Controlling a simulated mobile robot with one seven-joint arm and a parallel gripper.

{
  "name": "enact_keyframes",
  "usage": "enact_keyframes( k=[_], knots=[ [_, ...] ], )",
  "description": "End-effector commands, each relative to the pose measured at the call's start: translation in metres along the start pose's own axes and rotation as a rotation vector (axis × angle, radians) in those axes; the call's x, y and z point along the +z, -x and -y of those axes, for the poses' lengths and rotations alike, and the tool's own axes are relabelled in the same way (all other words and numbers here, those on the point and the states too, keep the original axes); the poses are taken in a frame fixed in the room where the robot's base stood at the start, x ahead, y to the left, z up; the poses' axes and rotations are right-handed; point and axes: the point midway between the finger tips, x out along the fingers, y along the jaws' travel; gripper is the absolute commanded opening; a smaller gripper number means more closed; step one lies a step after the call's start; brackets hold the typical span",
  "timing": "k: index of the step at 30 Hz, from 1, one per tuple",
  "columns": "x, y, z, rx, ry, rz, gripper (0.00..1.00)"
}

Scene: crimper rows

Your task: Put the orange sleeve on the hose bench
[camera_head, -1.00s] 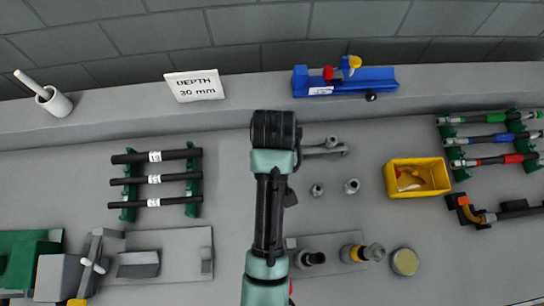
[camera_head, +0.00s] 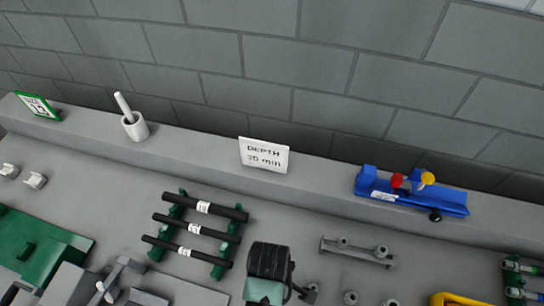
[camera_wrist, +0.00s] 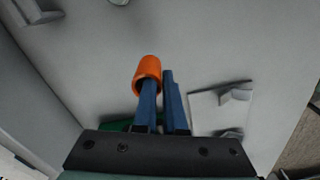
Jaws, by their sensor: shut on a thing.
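The orange sleeve (camera_wrist: 147,76) is a short hollow tube at the fingertips in the wrist view. My gripper (camera_wrist: 160,79) has two blue fingers, close together and shut on it. The sleeve sits at the left finger's tip; I cannot tell whether the finger is inside it. In the head view the fingers and sleeve are hidden, and only my dark wrist shows at the bottom. Three black hoses (camera_head: 190,227) with white labels lie on a green rack (camera_head: 225,257), left of my wrist. I cannot tell which part is called the hose bench.
A raised ledge along the wall holds a white cup (camera_head: 136,128), a depth sign (camera_head: 264,155) and a blue tool (camera_head: 410,193). A grey bar with fittings (camera_head: 357,254) lies right of my wrist. A yellow bin (camera_head: 460,299) shows at the lower right. A green block (camera_head: 38,240) is at left.

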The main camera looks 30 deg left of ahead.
Motion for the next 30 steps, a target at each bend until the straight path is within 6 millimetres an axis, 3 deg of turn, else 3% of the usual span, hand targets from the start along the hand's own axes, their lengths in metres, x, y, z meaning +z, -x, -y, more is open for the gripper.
enact_keyframes(
  k=[12, 24, 25, 30],
  knots=[
    [0.0, -0.049, 0.001, -0.002, -0.002, 0.001, 0.0],
    [0.0, -0.055, 0.0, 0.0, -0.003, 0.0, 0.0],
    [0.0, -0.055, 0.0, 0.0, -0.003, 0.0, 0.1],
    [0.0, -0.054, 0.0, 0.0, -0.002, 0.0, 0.38]
  ],
)
